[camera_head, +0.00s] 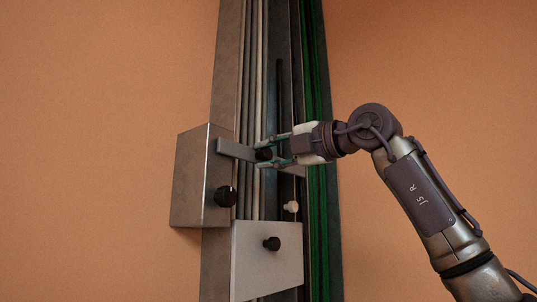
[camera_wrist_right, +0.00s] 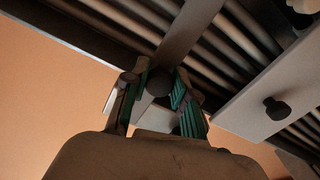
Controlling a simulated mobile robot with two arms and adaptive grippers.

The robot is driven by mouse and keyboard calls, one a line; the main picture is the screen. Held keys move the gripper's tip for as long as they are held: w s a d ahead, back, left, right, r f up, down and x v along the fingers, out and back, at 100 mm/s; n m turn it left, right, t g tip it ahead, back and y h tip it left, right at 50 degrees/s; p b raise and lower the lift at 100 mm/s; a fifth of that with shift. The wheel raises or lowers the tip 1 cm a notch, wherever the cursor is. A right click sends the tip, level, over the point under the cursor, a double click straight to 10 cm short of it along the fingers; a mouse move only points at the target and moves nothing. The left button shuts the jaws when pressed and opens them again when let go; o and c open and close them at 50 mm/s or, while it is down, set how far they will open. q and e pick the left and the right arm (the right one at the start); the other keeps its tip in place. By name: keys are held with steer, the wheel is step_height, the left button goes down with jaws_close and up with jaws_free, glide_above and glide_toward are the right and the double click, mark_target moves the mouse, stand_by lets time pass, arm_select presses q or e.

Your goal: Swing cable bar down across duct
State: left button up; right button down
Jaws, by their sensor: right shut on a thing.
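The cable bar (camera_head: 235,149) is a flat grey bar lying across the cables of the duct (camera_head: 226,75), sloping slightly down to the right. Its left end is at the metal box, and its right end shows past my fingers. My right gripper (camera_head: 264,152) comes from the right and is shut on the bar's black knob. In the right wrist view the knob (camera_wrist_right: 158,83) sits between the green-padded fingers, with the bar (camera_wrist_right: 190,28) running up behind it. The fingers hide part of the bar. My left gripper is in neither view.
A metal box (camera_head: 190,180) with a black knob (camera_head: 225,196) stands on the left. A pale plate (camera_head: 250,270) with another black knob (camera_head: 271,243) covers the lower duct. A white knob (camera_head: 291,207) sits below the bar. A green strip (camera_head: 319,220) runs along the right.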

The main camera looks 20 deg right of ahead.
steer(key=c, duration=0.9)
jaws_free()
steer(key=shift+f, duration=0.1)
steer(key=shift+d, duration=0.1)
steer(key=v, duration=1.2)
